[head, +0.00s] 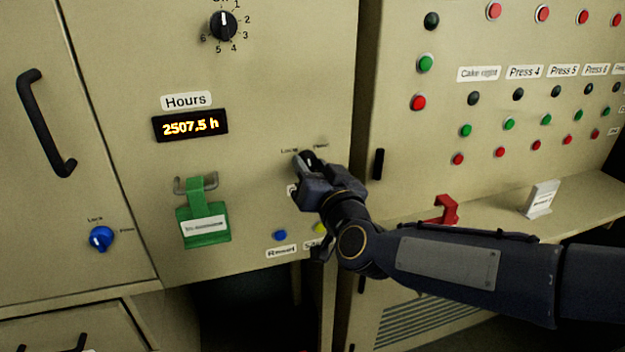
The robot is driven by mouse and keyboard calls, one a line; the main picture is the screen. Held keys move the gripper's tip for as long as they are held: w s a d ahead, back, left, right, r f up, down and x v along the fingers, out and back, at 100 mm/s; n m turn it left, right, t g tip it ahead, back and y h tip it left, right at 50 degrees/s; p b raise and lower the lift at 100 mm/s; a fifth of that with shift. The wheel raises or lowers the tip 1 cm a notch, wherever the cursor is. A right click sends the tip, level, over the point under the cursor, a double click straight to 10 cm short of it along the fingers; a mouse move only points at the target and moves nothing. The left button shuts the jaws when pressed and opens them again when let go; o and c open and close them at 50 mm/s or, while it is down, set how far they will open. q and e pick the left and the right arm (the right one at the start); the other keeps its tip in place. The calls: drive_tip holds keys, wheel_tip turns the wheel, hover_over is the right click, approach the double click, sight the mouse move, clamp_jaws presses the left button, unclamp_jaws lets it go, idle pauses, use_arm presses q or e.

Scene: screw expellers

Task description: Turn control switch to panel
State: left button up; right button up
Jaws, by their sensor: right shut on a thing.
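The control switch (306,160) is on the beige cabinet front, below and right of the hours display, with small labels above it on the left and right. The left label seems to read "Local"; the right one seems to read "Panel". My right gripper (309,167) is at the switch and shut on it, covering most of it, so the way its pointer faces cannot be told. My right arm comes in from the right, across the lower right of the view. My left gripper is not in view.
Left of the switch are a green tag (203,222) on a metal hasp and a blue lock knob (102,239). A blue button (280,235) sits just below. A red clip (446,209) and white card (541,199) stand on the ledge (590,195) at right.

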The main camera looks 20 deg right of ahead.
drive_tip(key=m+b, duration=0.2)
drive_tip(key=m, duration=0.1)
drive_tip(key=m+b, duration=0.2)
drive_tip(key=m, duration=0.2)
drive_tip(key=shift+f+t+h, duration=0.2)
drive_tip(key=shift+t+h, duration=0.1)
drive_tip(key=m+b, duration=0.3)
drive_tip(key=m, duration=0.2)
drive_tip(key=shift+r+h, duration=0.1)
drive_tip(key=shift+h, duration=0.3)
drive_tip(key=shift+m, duration=0.5)
drive_tip(key=o, duration=1)
